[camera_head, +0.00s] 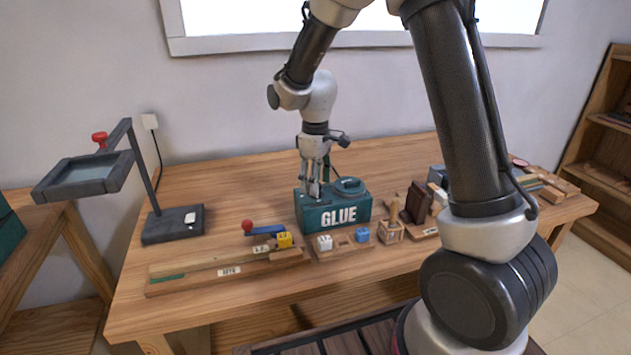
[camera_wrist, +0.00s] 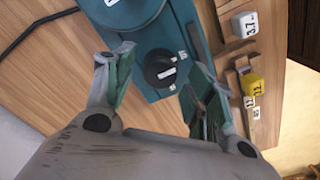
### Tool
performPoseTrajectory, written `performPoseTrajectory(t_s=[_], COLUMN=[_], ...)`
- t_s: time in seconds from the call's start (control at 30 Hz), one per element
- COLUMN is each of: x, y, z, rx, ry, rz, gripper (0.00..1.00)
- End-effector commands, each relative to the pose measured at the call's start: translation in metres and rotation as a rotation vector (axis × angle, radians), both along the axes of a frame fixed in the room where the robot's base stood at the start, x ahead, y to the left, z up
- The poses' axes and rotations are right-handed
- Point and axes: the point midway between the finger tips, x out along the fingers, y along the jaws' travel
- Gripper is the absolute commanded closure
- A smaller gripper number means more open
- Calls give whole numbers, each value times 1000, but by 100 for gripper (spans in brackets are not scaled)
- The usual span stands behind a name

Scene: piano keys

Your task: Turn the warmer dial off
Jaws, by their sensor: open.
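The glue warmer (camera_head: 338,214) is a teal box with GLUE on its front, standing on the bench. Its dial (camera_wrist: 160,70) is a round black knob with a white pointer mark in the wrist view. Small white marks sit beside the dial, too small to read. In the head view the dial is hidden behind my fingers. My gripper (camera_head: 314,188) is pointing down over the left part of the warmer. In the wrist view my gripper (camera_wrist: 163,78) is open, with one finger on each side of the dial. I cannot tell whether either finger touches it.
A round teal lid (camera_head: 348,185) is on the warmer's right part. In front lie a wooden rail (camera_head: 195,276), a yellow block (camera_head: 284,240) and a white block (camera_head: 324,243). A lamp-like stand (camera_head: 172,223) is at left.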

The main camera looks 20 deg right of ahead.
Motion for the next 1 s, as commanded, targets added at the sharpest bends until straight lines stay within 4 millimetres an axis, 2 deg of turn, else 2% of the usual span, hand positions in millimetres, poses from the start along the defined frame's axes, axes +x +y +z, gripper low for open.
performPoseTrajectory(t_s=[0.17,0.4,0.5,0.7,1.0], x=[1,1,1,1,0], y=[0,0,0,0,0], z=[31,84,100,115,116], rx=[2,2,1,1,0], ry=[-6,-6,-4,-2,-1], rz=[0,0,0,0,-3], gripper=[45,45,45,45,45])
